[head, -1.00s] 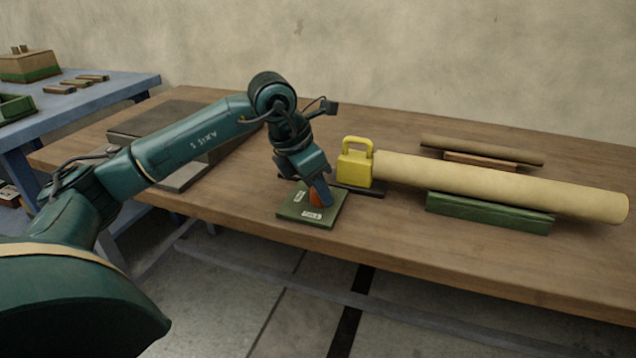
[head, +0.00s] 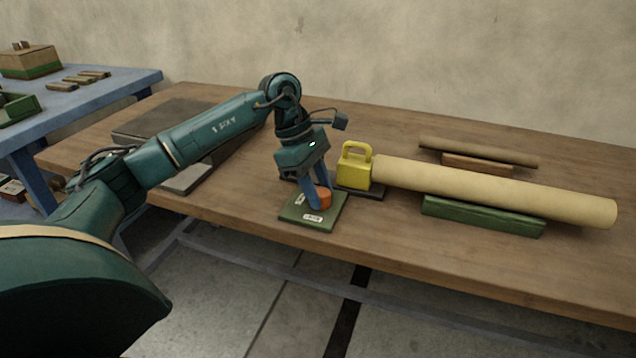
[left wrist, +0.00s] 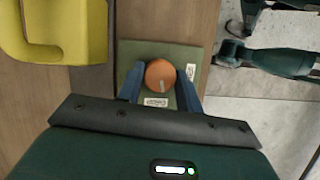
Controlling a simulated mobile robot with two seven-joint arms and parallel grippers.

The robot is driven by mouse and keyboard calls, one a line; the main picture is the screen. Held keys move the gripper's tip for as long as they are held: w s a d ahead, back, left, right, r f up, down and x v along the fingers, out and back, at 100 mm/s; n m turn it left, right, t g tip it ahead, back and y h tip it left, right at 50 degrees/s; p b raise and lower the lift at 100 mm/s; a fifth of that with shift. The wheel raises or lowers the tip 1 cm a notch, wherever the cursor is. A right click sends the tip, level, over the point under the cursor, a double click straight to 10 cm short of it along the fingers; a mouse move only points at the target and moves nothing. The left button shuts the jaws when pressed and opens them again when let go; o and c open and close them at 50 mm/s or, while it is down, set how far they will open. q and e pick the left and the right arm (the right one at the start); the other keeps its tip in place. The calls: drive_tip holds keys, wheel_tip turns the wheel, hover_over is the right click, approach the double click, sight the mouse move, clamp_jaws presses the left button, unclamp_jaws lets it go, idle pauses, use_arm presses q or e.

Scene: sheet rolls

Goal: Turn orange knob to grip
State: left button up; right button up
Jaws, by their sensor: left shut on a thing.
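The orange knob (head: 324,199) sits on a green plate (head: 293,213) on the wooden table. My left gripper (head: 316,196) points down at the plate and is shut on the knob. In the left wrist view, the blue fingers stand either side of the round knob (left wrist: 160,73). A pale line on the knob points toward the white label (left wrist: 157,101) at the plate's lower edge in that view. A second label (left wrist: 190,71) is at the plate's right edge. The label words are too small to read. My right gripper is not in view.
A yellow block with a handle (head: 353,170) stands just right of the plate, at the end of a long beige roll (head: 490,187). The roll lies above a green support (head: 480,216). A thin brown roll (head: 475,150) lies behind. The table's front edge is close to the plate.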

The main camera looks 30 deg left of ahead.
use_arm(q)
drive_tip(key=shift+w+m+g, duration=0.1)
drive_tip(key=shift+m+g, duration=0.4)
drive_tip(key=shift+m, duration=0.8)
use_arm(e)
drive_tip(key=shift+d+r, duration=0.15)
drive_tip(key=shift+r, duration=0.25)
use_arm(q)
drive_tip(key=shift+m, duration=0.3)
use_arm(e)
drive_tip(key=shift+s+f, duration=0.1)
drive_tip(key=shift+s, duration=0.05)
use_arm(q)
drive_tip(key=o, duration=1)
drive_tip(key=p+v, duration=0.2)
drive_tip(key=v, duration=1.1)
drive_tip(key=shift+r+p, duration=0.15)
drive_tip(key=shift+p, duration=0.15)
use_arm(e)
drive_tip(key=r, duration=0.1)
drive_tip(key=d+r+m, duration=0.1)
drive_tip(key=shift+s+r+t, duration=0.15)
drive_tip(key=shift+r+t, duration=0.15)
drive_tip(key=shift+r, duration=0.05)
